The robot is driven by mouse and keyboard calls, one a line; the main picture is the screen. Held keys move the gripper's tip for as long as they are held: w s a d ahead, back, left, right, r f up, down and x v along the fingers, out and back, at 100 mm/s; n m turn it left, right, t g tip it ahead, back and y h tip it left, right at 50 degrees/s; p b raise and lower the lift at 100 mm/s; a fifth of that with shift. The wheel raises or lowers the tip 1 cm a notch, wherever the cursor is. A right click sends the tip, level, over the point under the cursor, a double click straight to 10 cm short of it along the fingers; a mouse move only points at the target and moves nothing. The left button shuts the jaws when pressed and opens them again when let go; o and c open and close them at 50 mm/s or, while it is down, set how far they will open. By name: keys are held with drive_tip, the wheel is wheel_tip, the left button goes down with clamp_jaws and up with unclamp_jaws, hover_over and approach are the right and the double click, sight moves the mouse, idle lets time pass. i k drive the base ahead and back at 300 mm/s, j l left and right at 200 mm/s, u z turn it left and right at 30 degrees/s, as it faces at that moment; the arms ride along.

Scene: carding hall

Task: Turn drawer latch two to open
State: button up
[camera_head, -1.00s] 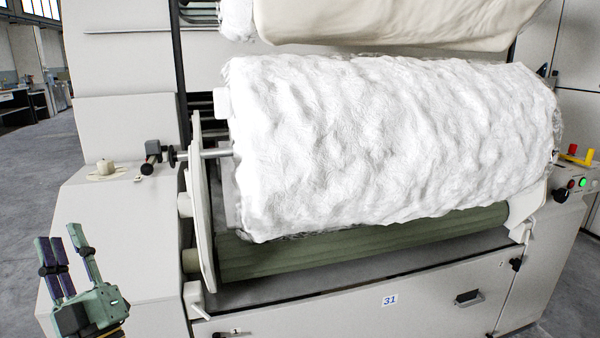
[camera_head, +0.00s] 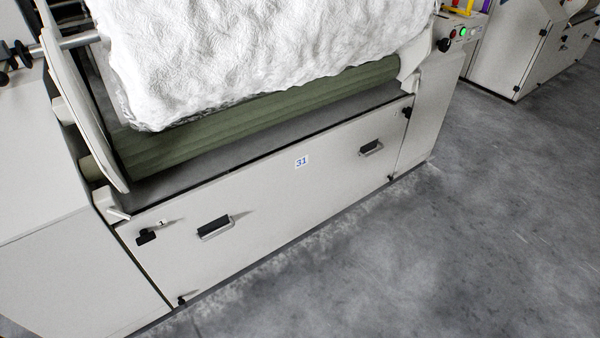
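The drawer front (camera_head: 270,215) is a long pale panel low on the machine, marked 31 (camera_head: 301,161). A small black latch (camera_head: 407,112) sits at its upper right corner; a label reading 2 showed beside it in the earlier frame, but I cannot read it now. Which way this latch is turned is too small to tell. Another black latch (camera_head: 146,236) sits at the upper left, beside a label 1 (camera_head: 161,222). The panel looks closed. My gripper is not in view.
Two dark pull handles (camera_head: 213,227) (camera_head: 370,148) are on the panel. Small black fittings (camera_head: 181,301) (camera_head: 391,177) sit at its lower corners. A white fibre roll (camera_head: 260,55) and green roller (camera_head: 260,117) are above. Grey floor (camera_head: 470,240) is clear in front and right.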

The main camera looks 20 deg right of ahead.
sight(408, 111)
drive_tip(key=i+j+z, duration=0.1)
drive_tip(key=z, duration=0.4)
drive_tip(key=i+j+z, duration=0.2)
drive_tip(key=z, duration=0.3)
drive_tip(key=i+j+z, duration=0.1)
drive_tip(key=j+z, duration=0.15)
drive_tip(key=z, duration=0.2)
drive_tip(key=i+l, duration=0.2)
drive_tip(key=l, duration=0.15)
drive_tip(key=i+l, duration=0.25)
drive_tip(key=i+l+u, duration=0.1)
drive_tip(key=l, duration=0.3)
drive_tip(key=i+l, duration=0.35)
drive_tip(key=i+l+u, duration=0.1)
drive_tip(key=l, duration=0.25)
drive_tip(key=i+l, duration=0.5)
drive_tip(key=l, duration=0.25)
drive_tip(key=i+j, duration=0.15)
drive_tip(key=j, duration=0.15)
drive_tip(key=i+j, duration=0.15)
drive_tip(key=j, duration=0.15)
